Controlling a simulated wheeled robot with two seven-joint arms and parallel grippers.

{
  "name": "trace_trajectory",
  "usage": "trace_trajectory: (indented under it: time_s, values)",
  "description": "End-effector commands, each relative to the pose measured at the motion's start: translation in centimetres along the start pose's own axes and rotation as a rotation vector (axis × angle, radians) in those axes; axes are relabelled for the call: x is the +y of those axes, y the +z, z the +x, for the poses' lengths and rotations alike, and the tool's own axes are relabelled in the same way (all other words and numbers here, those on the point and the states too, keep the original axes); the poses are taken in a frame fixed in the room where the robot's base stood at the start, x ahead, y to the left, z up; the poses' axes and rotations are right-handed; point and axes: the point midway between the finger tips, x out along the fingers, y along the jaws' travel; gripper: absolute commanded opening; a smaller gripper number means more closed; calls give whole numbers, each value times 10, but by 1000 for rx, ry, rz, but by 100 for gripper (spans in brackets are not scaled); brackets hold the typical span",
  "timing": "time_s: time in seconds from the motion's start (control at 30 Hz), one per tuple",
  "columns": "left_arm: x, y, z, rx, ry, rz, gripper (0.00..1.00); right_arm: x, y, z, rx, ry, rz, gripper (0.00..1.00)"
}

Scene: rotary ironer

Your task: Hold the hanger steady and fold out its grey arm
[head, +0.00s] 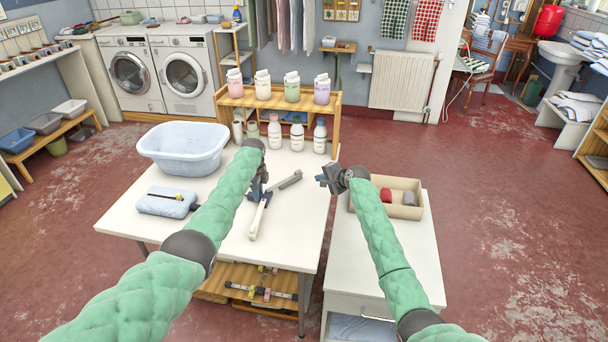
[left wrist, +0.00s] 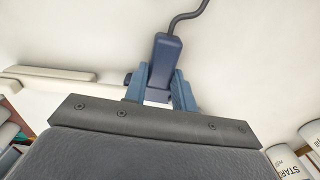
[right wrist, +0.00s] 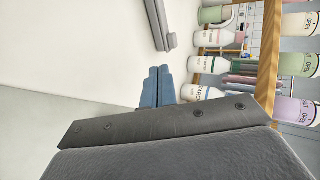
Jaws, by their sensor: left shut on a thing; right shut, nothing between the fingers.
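The hanger lies over the white table. Its white arm (head: 259,220) points toward me and its grey arm (head: 290,180) points to the right and away. My left gripper (head: 260,192) is shut on the hanger's dark blue middle piece (left wrist: 164,65), and the dark hook (left wrist: 188,14) rises above it in the left wrist view. The white arm (left wrist: 48,76) also shows there. My right gripper (head: 324,180) is shut and empty, to the right of the grey arm's end and apart from it. In the right wrist view the grey arm (right wrist: 159,25) is ahead of the shut fingers (right wrist: 158,88).
A pale blue basin (head: 183,150) and a folded blue cloth pack (head: 167,202) stand on the table's left. Several bottles (head: 297,137) line its back by a wooden shelf (head: 240,98). A cardboard box (head: 404,190) sits on the white cabinet (head: 385,275) at right.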

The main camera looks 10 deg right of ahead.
Motion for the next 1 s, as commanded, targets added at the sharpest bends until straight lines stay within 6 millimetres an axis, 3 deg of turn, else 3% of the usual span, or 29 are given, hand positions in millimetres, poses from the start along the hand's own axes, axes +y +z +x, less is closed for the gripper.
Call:
trace_trajectory:
  time_s: [0.2, 0.5, 0.73, 1.0]
  values:
    - [0, 0, 0, 0, 0, 0, 0, -1, 0, 38, -1, 0, 0, 0]
    - [0, 0, 0, 0, 0, 0, 0, -10, 0, 78, -1, -1, -1, 0]
    - [0, 0, 0, 0, 0, 0, 0, -18, 0, 94, -1, 1, -1, 0]
    - [0, 0, 0, 0, 0, 0, 0, -21, 0, 98, 0, 0, -2, 0]
